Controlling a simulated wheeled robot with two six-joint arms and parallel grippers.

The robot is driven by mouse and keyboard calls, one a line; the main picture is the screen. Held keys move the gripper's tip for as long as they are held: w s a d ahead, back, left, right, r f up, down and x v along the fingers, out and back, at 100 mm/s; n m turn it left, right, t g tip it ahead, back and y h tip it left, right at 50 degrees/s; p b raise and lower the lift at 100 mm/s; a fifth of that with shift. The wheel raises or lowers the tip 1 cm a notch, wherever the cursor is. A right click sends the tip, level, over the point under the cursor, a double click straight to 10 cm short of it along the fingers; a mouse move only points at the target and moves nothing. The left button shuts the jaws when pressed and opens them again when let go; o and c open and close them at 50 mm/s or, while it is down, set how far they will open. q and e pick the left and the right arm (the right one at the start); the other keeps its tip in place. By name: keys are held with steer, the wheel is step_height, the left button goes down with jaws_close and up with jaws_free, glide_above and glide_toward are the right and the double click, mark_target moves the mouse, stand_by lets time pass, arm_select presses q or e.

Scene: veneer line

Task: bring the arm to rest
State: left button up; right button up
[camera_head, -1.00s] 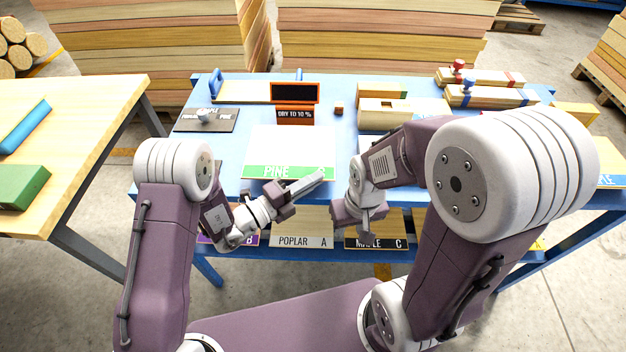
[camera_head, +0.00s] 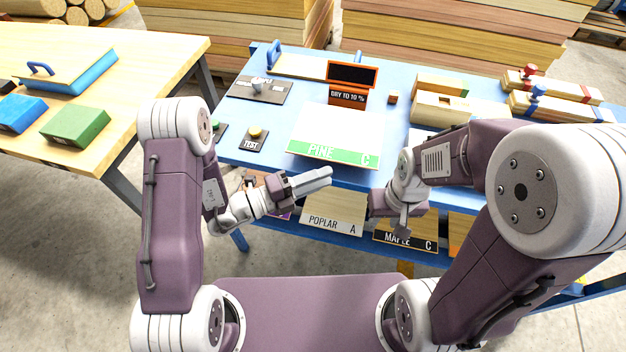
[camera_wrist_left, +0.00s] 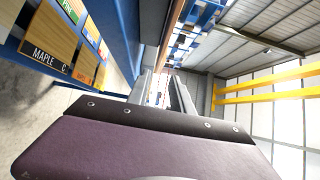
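My left gripper (camera_head: 318,180) is in front of the blue table's (camera_head: 269,170) near edge, its pale fingers pointing right, below the white board marked PINE C (camera_head: 335,125). In the left wrist view its two fingers (camera_wrist_left: 163,92) stand apart with a gap and nothing between them. My right gripper (camera_head: 402,222) hangs pointing down in front of the shelf, near the MAPLE C board (camera_head: 405,240). Its fingertips are too small and partly hidden to tell their opening. Neither gripper visibly holds anything.
The POPLAR A board (camera_head: 333,212) is on the lower shelf close behind my grippers. A yellow button marked TEST (camera_head: 255,133) and an orange-framed display (camera_head: 350,76) are on the blue table. A wooden table (camera_head: 150,55) with green and blue blocks stands left. Bare floor lies between the tables.

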arm_select(q)
steer(key=shift+v, duration=1.2)
